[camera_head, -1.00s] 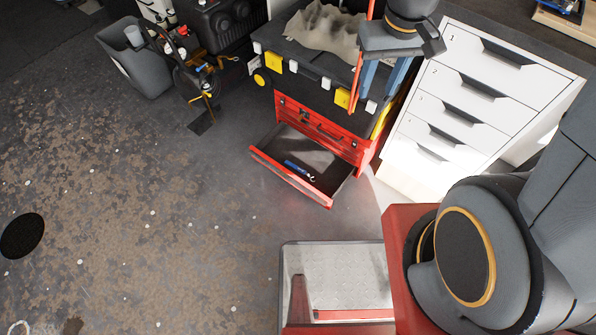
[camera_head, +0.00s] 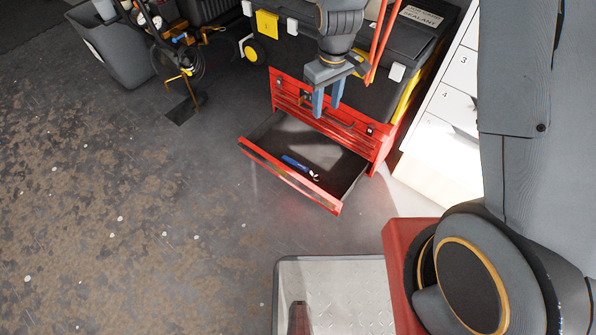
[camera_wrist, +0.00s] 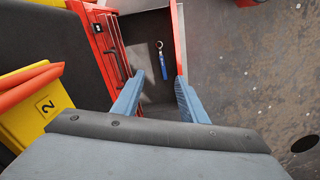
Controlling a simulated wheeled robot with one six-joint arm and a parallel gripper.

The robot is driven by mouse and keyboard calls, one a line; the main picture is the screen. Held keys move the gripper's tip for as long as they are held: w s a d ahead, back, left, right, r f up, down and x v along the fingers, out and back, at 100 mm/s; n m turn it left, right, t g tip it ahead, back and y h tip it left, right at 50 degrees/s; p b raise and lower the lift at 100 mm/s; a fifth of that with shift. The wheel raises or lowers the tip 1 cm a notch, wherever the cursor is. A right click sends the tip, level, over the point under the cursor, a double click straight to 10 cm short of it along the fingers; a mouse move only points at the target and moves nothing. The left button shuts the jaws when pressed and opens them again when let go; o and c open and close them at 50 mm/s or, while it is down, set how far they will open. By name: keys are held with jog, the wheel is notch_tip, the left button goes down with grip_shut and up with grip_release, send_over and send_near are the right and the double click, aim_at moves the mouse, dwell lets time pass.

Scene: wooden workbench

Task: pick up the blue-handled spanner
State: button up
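The blue-handled spanner (camera_head: 299,167) lies flat in the open bottom drawer (camera_head: 286,177) of the red tool chest (camera_head: 335,126). In the wrist view the spanner (camera_wrist: 162,62) shows its blue handle toward me and its metal ring end away, between the lines of my fingers. My gripper (camera_head: 327,112) is above the chest front, behind and above the spanner, apart from it. Its two blue fingers (camera_wrist: 158,100) are spread with nothing between them.
The red drawer fronts stand close to my fingers. A black case (camera_head: 290,50) with yellow latches sits on the chest. A white drawer cabinet (camera_head: 446,110) stands to the right. A grey bin (camera_head: 122,55) and hose gear stand at the left. Floor in front is clear.

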aim_at(297, 164)
jog(key=w+a+f+n+b, duration=0.1)
jog(key=w+a+f+b, duration=0.1)
jog(key=f+b, duration=0.4)
jog(key=w+a+f+n+b, duration=0.1)
jog(key=w+a+f+b, duration=0.2)
jog(key=f, duration=1.2)
jog(key=w+a+f+n+b, duration=0.2)
jog(key=w+f+b, duration=0.1)
jog(key=f+b, duration=0.5)
jog(key=shift+a+f+g+b, duration=0.15)
jog(key=shift+a+f+b, duration=0.05)
jog(key=shift+f, duration=0.6)
jog(key=shift+a+f+g+b, duration=0.15)
jog(key=shift+f, duration=0.65)
jog(key=shift+s+a+f+b, duration=0.1)
jog(key=shift+f+b, duration=2.35)
jog(key=shift+f, duration=1.45)
jog(key=shift+r, duration=0.1)
grip_shut()
